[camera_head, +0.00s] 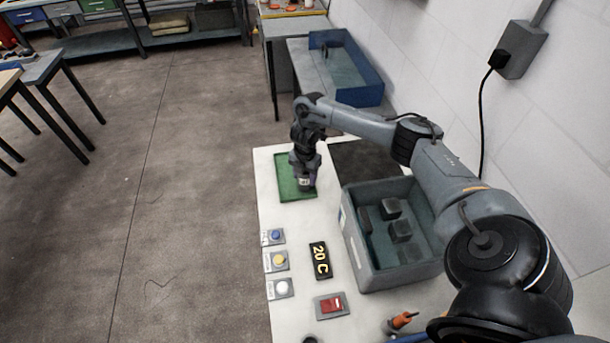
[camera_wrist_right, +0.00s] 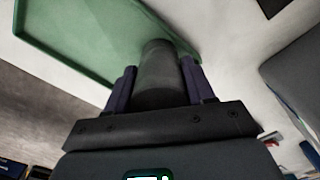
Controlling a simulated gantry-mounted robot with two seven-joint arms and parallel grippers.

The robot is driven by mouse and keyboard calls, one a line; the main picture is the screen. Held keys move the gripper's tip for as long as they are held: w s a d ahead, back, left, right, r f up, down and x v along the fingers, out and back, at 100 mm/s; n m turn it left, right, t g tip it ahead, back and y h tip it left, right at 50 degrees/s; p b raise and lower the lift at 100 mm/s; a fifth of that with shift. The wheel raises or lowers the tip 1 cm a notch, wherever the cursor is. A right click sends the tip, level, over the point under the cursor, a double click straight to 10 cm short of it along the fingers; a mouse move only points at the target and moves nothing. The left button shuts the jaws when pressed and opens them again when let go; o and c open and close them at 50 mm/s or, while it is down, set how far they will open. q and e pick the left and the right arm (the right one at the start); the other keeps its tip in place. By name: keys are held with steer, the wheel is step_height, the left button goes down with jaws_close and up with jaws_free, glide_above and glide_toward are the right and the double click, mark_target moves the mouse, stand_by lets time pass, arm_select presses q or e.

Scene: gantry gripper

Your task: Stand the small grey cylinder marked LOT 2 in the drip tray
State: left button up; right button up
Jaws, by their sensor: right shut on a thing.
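My right gripper (camera_head: 304,183) is over the right part of the green drip tray (camera_head: 284,184) at the far end of the white table. In the right wrist view, its two purple-grey fingers (camera_wrist_right: 160,88) are shut on a dark grey cylinder (camera_wrist_right: 158,68), one on each side. The cylinder's far end points at the green tray (camera_wrist_right: 95,30), close to its raised rim. I cannot tell if it touches the tray floor. No LOT marking is readable on it. My left gripper is not in view.
A grey crate (camera_head: 385,283) with several dark blocks stands right of the tray, under my right arm. Blue, yellow and white buttons, a black "20 C" display (camera_head: 320,261) and a red switch (camera_head: 332,305) are nearer. A blue bin (camera_head: 350,90) stands beyond.

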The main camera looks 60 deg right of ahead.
steer(key=o, duration=1.4)
steer(key=shift+r, duration=0.1)
